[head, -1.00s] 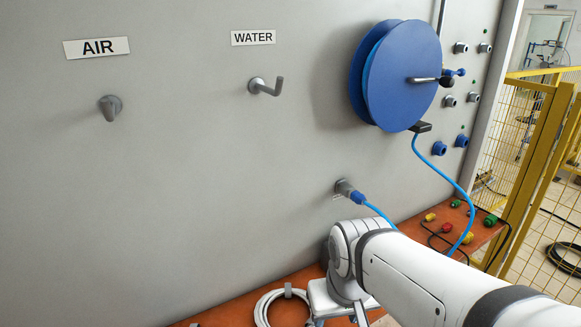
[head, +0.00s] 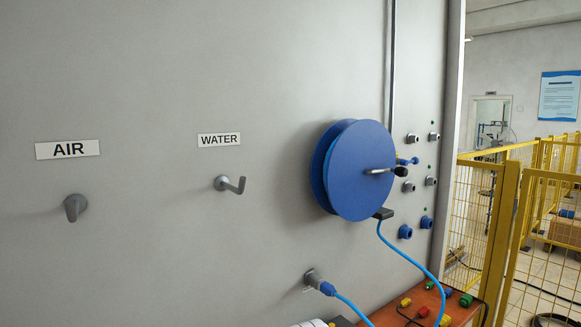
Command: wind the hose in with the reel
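The blue hose reel (head: 358,172) is mounted on the grey wall panel, with a crank handle (head: 384,171) ending in a dark knob on its front face. The blue hose (head: 412,262) leaves the guide (head: 383,213) under the reel and hangs down towards the orange bench. A blue hose end (head: 328,289) is joined to a grey fitting (head: 312,278) low on the panel. Whether both hose stretches are one hose is hidden below the frame. My gripper is out of view; only a bit of what may be my arm shows at the bottom edge.
Two grey hooks stick out under the AIR (head: 67,149) and WATER (head: 219,139) labels. Several ports (head: 405,232) sit right of the reel. Coloured connectors (head: 465,300) lie on the orange bench (head: 402,317). A yellow mesh fence (head: 478,225) stands at the right.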

